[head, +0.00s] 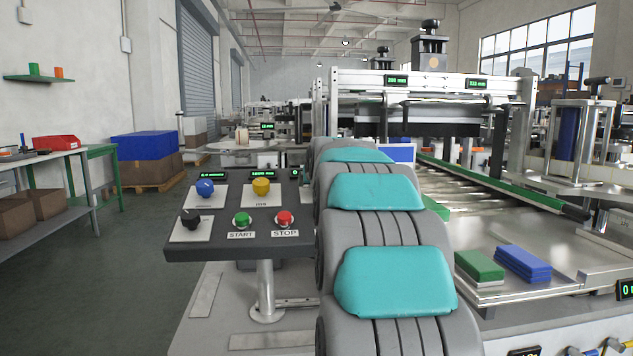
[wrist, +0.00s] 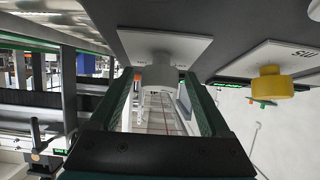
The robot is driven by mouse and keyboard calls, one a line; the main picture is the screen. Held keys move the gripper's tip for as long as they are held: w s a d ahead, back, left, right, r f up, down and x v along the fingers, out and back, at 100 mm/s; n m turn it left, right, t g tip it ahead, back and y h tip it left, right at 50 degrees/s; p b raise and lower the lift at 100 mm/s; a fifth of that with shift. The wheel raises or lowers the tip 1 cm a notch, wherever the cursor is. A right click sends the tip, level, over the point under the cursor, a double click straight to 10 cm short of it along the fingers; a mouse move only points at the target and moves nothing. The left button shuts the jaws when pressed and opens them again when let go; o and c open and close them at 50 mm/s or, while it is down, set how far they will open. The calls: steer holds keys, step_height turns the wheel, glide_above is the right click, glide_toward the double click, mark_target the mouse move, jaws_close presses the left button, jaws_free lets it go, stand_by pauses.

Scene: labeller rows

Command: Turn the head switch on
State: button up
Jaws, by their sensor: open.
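A pale grey knob (wrist: 160,77) on a white plate (wrist: 165,45) sits at the upper middle of the wrist view. My open gripper (wrist: 160,84) has one finger on each side of it; I cannot tell whether either finger touches it. No label for this knob is readable, so I cannot confirm that it is the head switch. A yellow knob (wrist: 271,85) on its own plate is to the right, outside the fingers. In the head view, the dark control panel (head: 215,248) stands left of my arm. The arm covers its right side, and my gripper is hidden there.
The panel also has a blue knob (head: 205,187), a yellow knob (head: 261,186), a black knob (head: 191,219), a green START button (head: 242,219) and a red STOP button (head: 285,218). A roller conveyor (head: 475,187) runs at the right. The floor at left is clear.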

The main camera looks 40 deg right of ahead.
steer(key=shift+c, duration=0.2)
jaws_close()
stand_by(0.5)
